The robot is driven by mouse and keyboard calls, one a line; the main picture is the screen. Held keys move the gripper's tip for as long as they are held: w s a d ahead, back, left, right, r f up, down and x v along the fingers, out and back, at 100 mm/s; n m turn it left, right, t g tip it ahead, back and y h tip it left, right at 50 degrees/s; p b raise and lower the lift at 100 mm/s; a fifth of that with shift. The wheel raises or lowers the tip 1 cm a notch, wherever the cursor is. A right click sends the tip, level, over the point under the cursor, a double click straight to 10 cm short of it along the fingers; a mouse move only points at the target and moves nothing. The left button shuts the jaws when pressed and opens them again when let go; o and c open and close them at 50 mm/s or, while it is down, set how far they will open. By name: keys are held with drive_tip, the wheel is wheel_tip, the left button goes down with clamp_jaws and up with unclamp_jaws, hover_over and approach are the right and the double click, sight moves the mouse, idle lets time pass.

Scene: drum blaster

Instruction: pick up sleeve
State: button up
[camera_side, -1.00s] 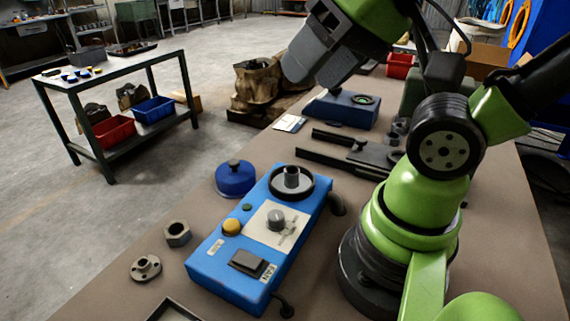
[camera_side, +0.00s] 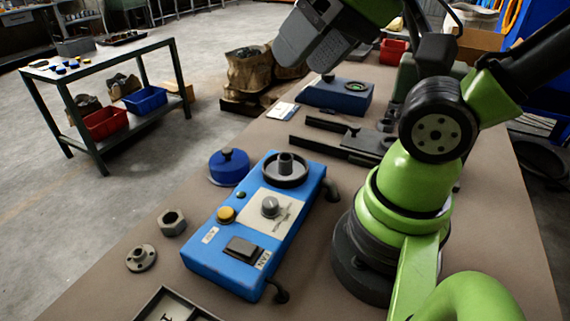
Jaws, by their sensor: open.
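No part is marked as the sleeve, and I cannot tell for certain which one it is. Candidates are a grey hex ring with a hole (camera_side: 172,222) and a small flanged round part (camera_side: 141,257), both lying on the brown table left of the blue machine. A short grey hollow cylinder (camera_side: 286,163) stands upright in the round dark dish on the blue machine (camera_side: 225,265). My gripper (camera_side: 312,45) is at the top, high over the far part of the table, apart from all of these. It is open, with nothing seen between its jaws; its tips are partly unclear.
A blue lidded pot (camera_side: 229,167) stands beside the machine. A second blue box (camera_side: 336,97) and dark rails (camera_side: 335,145) lie farther back. A dark tray (camera_side: 150,303) is at the front edge.

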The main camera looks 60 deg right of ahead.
drive_tip(key=shift+c, duration=0.8)
